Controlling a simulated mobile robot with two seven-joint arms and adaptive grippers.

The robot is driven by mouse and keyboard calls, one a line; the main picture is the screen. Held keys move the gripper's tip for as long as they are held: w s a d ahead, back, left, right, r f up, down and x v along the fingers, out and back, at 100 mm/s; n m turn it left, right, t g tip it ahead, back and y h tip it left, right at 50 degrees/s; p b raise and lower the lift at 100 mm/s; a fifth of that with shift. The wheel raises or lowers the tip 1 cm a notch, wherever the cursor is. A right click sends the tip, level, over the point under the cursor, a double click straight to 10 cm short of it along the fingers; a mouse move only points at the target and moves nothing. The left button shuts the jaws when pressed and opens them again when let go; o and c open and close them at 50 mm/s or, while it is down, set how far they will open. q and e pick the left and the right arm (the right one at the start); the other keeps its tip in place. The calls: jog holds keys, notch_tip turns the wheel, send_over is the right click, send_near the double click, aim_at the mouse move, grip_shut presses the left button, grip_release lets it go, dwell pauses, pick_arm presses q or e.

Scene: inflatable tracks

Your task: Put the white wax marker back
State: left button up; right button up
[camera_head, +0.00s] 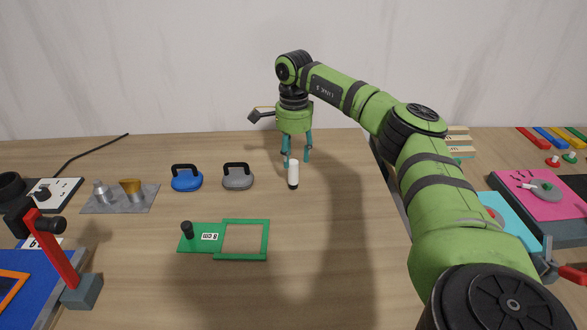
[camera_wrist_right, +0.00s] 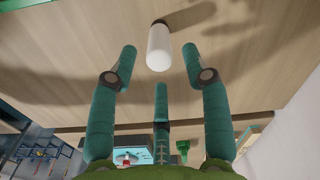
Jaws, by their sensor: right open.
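The white wax marker (camera_head: 293,172) stands upright near the back middle of the table, white body up and dark end down. My right gripper (camera_head: 297,158) hangs just behind and above it with its teal fingers spread. In the right wrist view the marker (camera_wrist_right: 158,48) shows between the two upper fingertips of the open gripper (camera_wrist_right: 160,62), with its white end towards the camera. I cannot tell whether any finger touches it. My left gripper is not in view.
A green frame piece (camera_head: 266,240) lies in front of the marker. Grey (camera_head: 238,178) and blue (camera_head: 187,180) handled blocks stand left of it. A grey mat (camera_head: 110,208) holds metal pieces. A red-armed clamp (camera_head: 55,258) stands front left. Bare table surrounds the marker.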

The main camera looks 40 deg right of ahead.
notch_tip(320, 180, up, 7)
jog(key=shift+f, duration=0.2)
